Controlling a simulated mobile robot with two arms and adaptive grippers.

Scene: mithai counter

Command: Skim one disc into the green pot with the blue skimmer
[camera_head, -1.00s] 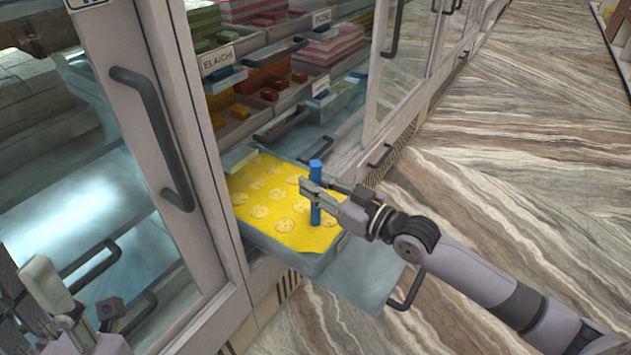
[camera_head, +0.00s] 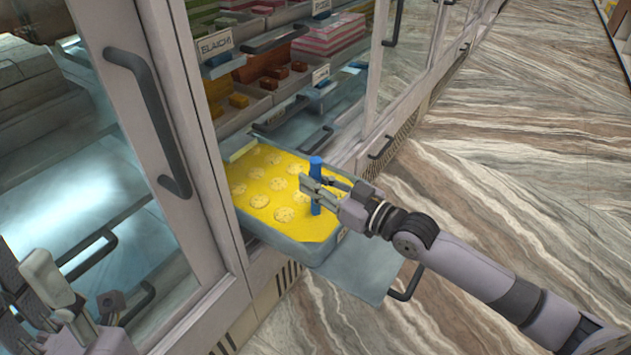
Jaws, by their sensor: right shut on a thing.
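The blue skimmer (camera_head: 315,183) stands roughly upright, its handle between the fingers of my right gripper (camera_head: 311,190), which is shut on it. Its lower end meets the yellow surface or is hidden in it. Several pale round discs (camera_head: 259,201) lie in the yellow liquid of a grey tray (camera_head: 289,249). I cannot tell whether a disc is on the skimmer. My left gripper (camera_head: 72,290) is at the lower left, well away from the tray, partly cut off; its jaw state is unclear. No green pot shows.
The tray sits in a pulled-out drawer with a grey front (camera_head: 361,277) and dark handle. A glass door (camera_head: 148,120) with a dark handle stands left of it. Shelves of sweets behind carry an ELAICHI label (camera_head: 215,43). The marble floor (camera_head: 510,150) at right is clear.

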